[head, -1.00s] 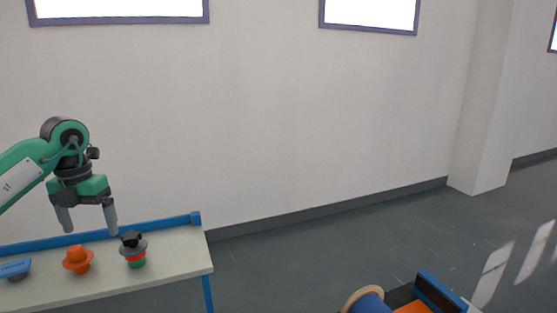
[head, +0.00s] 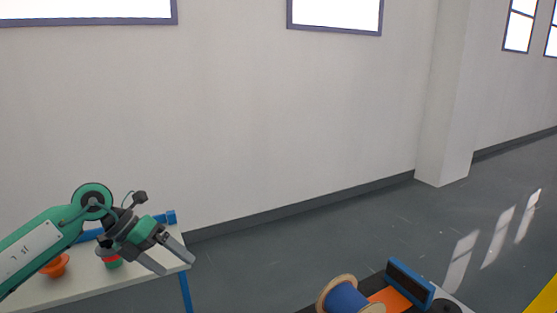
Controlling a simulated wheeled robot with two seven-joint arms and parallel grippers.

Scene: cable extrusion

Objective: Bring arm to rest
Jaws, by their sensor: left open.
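My left arm comes in from the left, green with dark joints. Its left gripper (head: 168,258) is open and empty, with its two grey fingers pointing down and right, in front of the right end of the table (head: 150,285). It hides part of the tabletop. My right gripper is not in the picture.
The white table has a blue back rail and blue leg. An orange part (head: 55,266) and a red and green part (head: 110,258) stand on it, partly hidden by my arm. A blue spool (head: 344,298) and a blue-edged unit (head: 410,282) stand at the bottom centre. Open floor (head: 270,255) lies between.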

